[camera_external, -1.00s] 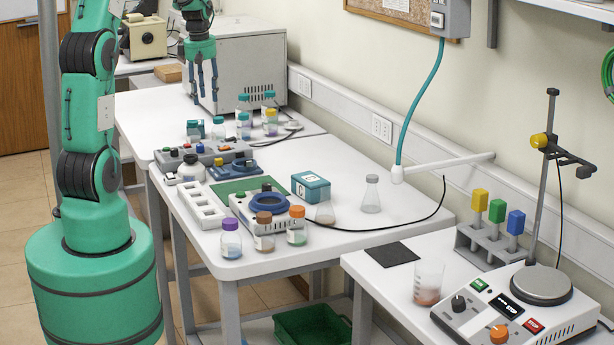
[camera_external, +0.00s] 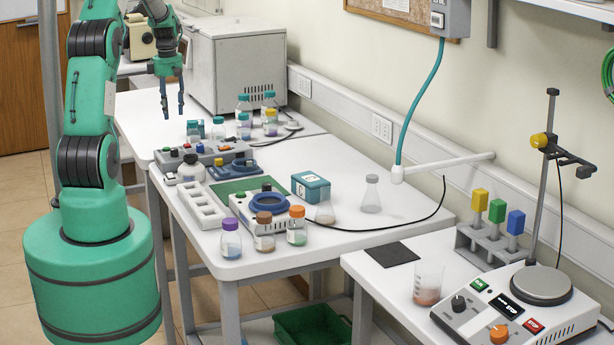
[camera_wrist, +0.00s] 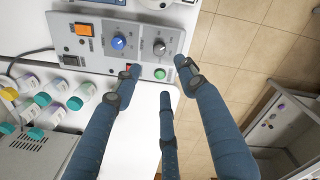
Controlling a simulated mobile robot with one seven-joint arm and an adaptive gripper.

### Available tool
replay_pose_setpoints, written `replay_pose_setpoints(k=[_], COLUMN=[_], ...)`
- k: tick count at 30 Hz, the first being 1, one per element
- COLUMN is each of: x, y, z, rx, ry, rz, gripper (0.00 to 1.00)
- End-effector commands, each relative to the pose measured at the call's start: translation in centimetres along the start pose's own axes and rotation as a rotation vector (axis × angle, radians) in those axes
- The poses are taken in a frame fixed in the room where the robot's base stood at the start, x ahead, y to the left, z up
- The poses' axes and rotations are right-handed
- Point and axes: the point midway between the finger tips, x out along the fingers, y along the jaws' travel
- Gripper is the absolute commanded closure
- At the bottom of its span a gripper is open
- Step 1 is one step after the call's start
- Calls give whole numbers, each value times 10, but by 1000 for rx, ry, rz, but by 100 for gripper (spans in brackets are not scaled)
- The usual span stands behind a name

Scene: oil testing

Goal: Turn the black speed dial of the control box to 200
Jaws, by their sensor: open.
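The grey control box (camera_external: 228,149) stands on the middle table in the external view. In the wrist view the control box (camera_wrist: 181,28) fills the upper middle, with its black speed dial (camera_wrist: 159,47) to the right of a blue dial (camera_wrist: 118,43). The speed dial's setting is too small to read. My gripper (camera_external: 172,113) hangs fingers down, above and to the left of the box in the external view. In the wrist view my gripper's fingers (camera_wrist: 160,78) are spread and empty, their tips near the box's lower edge, apart from the dial.
An orange switch (camera_wrist: 83,30) and a green button (camera_wrist: 160,74) are on the box. A white bottle (camera_external: 191,169) stands close in front of it. Several capped bottles (camera_wrist: 72,102) stand at left in the wrist view, near a grey cabinet (camera_wrist: 35,150). Floor shows at right.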

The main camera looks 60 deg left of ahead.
Motion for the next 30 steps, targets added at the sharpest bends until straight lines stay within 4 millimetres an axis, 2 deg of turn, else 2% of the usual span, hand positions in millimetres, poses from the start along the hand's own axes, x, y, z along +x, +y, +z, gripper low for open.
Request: replay_pose_setpoints(k=[5, 11, 30], x=[6, 25, 120], y=[0, -1, -1], z=[0, 0, 0], rx=[1, 1, 1], ry=[0, 0, 0], rz=[-1, -2, -2], gripper=[59, 59, 59])
